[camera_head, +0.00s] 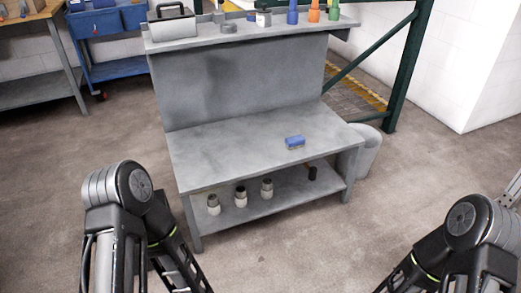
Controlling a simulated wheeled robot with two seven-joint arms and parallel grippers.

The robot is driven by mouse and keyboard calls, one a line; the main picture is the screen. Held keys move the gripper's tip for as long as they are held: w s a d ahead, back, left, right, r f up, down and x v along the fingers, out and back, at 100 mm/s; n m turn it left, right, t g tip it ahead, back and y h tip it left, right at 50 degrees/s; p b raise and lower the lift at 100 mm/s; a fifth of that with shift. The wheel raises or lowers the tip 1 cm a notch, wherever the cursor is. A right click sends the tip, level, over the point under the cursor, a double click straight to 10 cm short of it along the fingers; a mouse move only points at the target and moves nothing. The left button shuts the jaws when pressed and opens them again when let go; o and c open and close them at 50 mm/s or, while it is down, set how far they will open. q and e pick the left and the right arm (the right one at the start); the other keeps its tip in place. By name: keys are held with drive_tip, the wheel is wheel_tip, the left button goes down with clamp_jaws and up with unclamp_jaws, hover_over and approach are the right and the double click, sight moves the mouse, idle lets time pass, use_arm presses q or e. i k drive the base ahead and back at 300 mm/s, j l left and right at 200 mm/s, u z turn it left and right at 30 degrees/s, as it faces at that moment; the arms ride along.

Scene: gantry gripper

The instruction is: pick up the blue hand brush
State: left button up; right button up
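The blue hand brush (294,142) lies on the grey workbench top (225,158), right of its middle. It has a blue back and a paler strip along its lower side. Nothing touches it except the bench top. My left arm comes in at the lower left and my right arm at the lower right, both well in front of the bench. Both grippers are outside the picture, below its bottom edge, so their fingers cannot be seen.
An upper shelf (245,36) holds a toolbox (173,24), tins and several coloured bottles. The lower shelf (245,213) holds jars (240,196) and a dark object (312,173). A grey bin (368,150) stands right of the bench. The bench top around the brush is clear.

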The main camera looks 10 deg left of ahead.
sight(292, 142)
drive_tip(key=i+l+u, duration=0.1)
drive_tip(key=i+u, duration=0.2)
drive_tip(key=i, duration=0.15)
drive_tip(key=i+l+u, duration=0.2)
drive_tip(key=i+u, duration=0.15)
drive_tip(key=i+l+u, duration=0.3)
drive_tip(key=i+l, duration=0.05)
drive_tip(key=i, duration=0.1)
